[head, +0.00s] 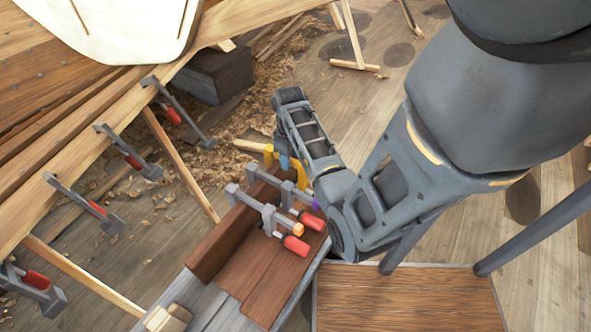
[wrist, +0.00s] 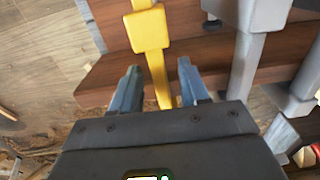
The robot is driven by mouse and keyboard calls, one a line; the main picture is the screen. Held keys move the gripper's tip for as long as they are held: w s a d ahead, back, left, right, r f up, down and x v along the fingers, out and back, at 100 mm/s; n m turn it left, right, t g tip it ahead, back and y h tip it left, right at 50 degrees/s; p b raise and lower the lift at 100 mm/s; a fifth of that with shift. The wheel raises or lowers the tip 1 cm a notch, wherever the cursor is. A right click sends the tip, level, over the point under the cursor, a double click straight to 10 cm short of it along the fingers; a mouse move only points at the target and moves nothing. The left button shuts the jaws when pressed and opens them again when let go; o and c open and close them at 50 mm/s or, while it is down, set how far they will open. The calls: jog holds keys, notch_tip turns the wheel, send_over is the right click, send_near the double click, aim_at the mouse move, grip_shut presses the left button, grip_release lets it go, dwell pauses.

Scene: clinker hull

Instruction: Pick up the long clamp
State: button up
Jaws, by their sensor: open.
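A yellow clamp (wrist: 148,30) lies across the brown boards in the wrist view, its bar running between my fingers. In the head view only a small yellow part of it (head: 269,152) shows beside my arm. My gripper (wrist: 158,70) is open, with one blue finger on each side of the yellow bar; I cannot tell whether they touch it. In the head view, my fingers (head: 285,163) are partly hidden by my wrist. Two grey clamps with red handles, a nearer one (head: 268,212) and a farther one (head: 287,188), lie beside it. Which clamp is longest is unclear.
The clamps rest on a bench with brown boards (head: 265,285) and an upright plank (head: 225,245). Several grey clamps (head: 75,195) hang on the hull edge (head: 95,140) at left. Wood shavings (head: 240,115) cover the floor. A wooden board (head: 405,300) is below my arm.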

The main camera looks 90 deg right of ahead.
jog(key=shift+f, duration=1.15)
grip_shut()
dwell(0.5)
jog(key=shift+r, duration=0.1)
